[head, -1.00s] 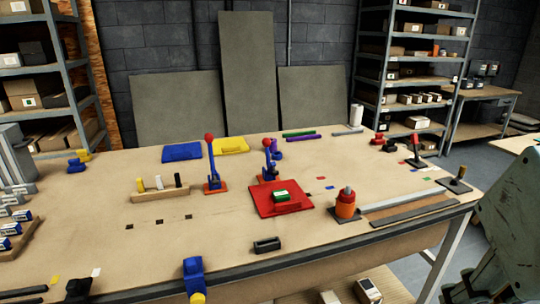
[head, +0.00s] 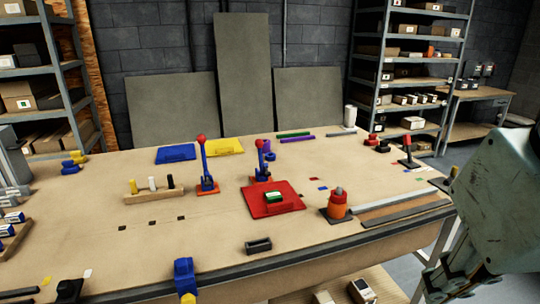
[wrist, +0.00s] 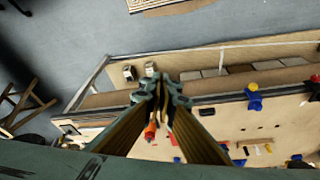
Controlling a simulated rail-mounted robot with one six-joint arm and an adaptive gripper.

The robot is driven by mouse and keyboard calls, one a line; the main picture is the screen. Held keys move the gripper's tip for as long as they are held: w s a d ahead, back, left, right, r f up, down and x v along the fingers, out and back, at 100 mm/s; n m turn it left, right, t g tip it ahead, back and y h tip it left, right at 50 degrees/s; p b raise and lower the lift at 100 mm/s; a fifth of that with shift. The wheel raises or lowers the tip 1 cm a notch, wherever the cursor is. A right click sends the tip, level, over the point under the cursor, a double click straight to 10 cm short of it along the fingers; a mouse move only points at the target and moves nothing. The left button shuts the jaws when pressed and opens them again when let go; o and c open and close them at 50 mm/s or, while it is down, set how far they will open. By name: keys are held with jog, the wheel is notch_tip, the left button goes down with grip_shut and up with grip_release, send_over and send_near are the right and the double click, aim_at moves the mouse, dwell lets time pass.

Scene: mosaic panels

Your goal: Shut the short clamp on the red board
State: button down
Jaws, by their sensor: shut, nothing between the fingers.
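The red board (head: 256,206) lies on the workbench, with a green-topped block (head: 274,197) on it. The short clamp (head: 263,172) stands at its back edge, a blue body with its lever upright and a red ball on top. A taller blue clamp (head: 206,172) on an orange base stands to its left, lever also upright. My gripper is at the lower right of the head view, away from the clamp and partly cut off. In the wrist view my gripper (wrist: 161,84) is shut and empty, above the bench's front edge. The short clamp cannot be made out there.
An orange cylinder (head: 337,209) on a dark base stands right of the red board. A dark block (head: 258,245) lies in front. A peg holder (head: 154,195) sits left of the tall clamp. A blue clamp (head: 184,272) is at the front edge. Bare bench lies between.

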jog(key=w+a+r+g+p, duration=0.1)
jog(key=w+a+r+p, duration=0.15)
jog(key=w+r, duration=0.55)
jog(key=w+a+r+n+p, duration=0.1)
jog(key=w+r+p, duration=0.2)
jog(key=w, duration=1)
jog(key=w+a+r+g+p, duration=0.1)
jog(key=w+a+r+p, duration=0.1)
jog(key=w+r, duration=0.6)
jog(key=w+a+f+n+p, duration=0.1)
jog(key=w+a+p, duration=0.25)
jog(key=w, duration=0.85)
jog(key=w+a+f+p, duration=0.2)
jog(key=w+a+p, duration=0.15)
jog(key=w, duration=0.95)
jog(key=w+a+f+n+g+p, duration=0.1)
jog(key=w+a+f+p, duration=0.3)
jog(key=w+a+f, duration=0.3)
jog(key=w+a+f+n+g+p, duration=0.1)
jog(key=w+a+f+p, duration=0.2)
jog(key=w+a+f, duration=0.5)
jog(key=shift+w+a+f+g+p, duration=0.2)
jog(key=shift+w+f+g+p, duration=0.2)
jog(key=shift+w+f, duration=1.85)
jog(key=shift+w+r, duration=0.25)
jog(key=shift+w, duration=0.1)
